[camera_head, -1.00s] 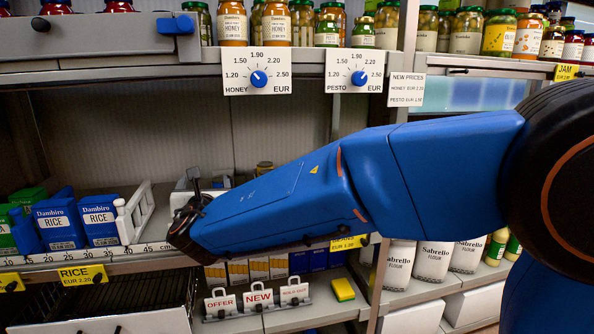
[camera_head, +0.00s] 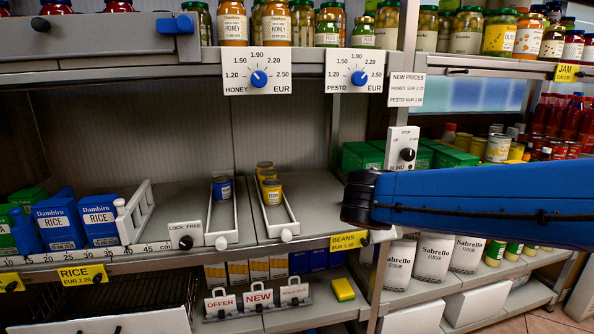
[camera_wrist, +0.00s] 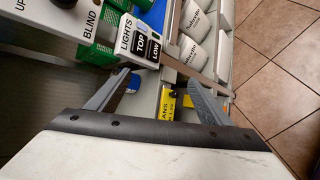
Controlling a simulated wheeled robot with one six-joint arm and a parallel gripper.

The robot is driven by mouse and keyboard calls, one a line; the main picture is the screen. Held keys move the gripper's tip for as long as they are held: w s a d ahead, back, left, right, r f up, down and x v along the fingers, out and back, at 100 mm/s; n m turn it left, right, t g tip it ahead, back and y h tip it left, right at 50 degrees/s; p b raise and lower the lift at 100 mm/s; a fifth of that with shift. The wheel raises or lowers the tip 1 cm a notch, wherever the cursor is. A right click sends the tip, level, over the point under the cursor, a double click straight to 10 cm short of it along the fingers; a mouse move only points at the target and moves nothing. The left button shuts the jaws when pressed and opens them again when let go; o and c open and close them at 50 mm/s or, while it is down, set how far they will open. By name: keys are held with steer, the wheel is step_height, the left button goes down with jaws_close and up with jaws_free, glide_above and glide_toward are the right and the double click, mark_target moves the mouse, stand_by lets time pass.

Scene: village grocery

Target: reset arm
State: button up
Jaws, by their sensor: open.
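My gripper shows in the wrist view (camera_wrist: 155,92), with its two grey fingers spread apart and nothing between them. The fingers stand in front of the shelf edge by the yellow beans label. In the head view my blue arm reaches in from the right, in front of the shelf post and the flour bags; my gripper's fingers cannot be made out there.
Shelf rails with cans (camera_head: 222,190) and a lock knob (camera_head: 186,242) are left of my arm. A blind switch box (camera_head: 402,148) stands just above it. Flour bags (camera_head: 433,262) stand below. Tiled floor (camera_wrist: 275,90) is clear at right.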

steer(key=s+d+f+m+g, duration=0.2)
steer(key=s+d+f+m, duration=0.1)
steer(key=s+d+m, duration=0.3)
steer(key=s+f+m+g+y, duration=0.1)
steer(key=s+f+m, duration=0.2)
steer(key=s, duration=0.3)
steer(key=s+d+f+m+g+y, duration=0.1)
steer(key=s+f+m+y, duration=0.1)
steer(key=s+m, duration=0.3)
steer(key=s+d+f+m+g+y, duration=0.1)
steer(key=s+f+m+y, duration=0.1)
steer(key=s, duration=0.7)
step_height(320, 180, down, 2)
steer(key=shift+f+m, duration=0.15)
steer(key=shift+m, duration=0.75)
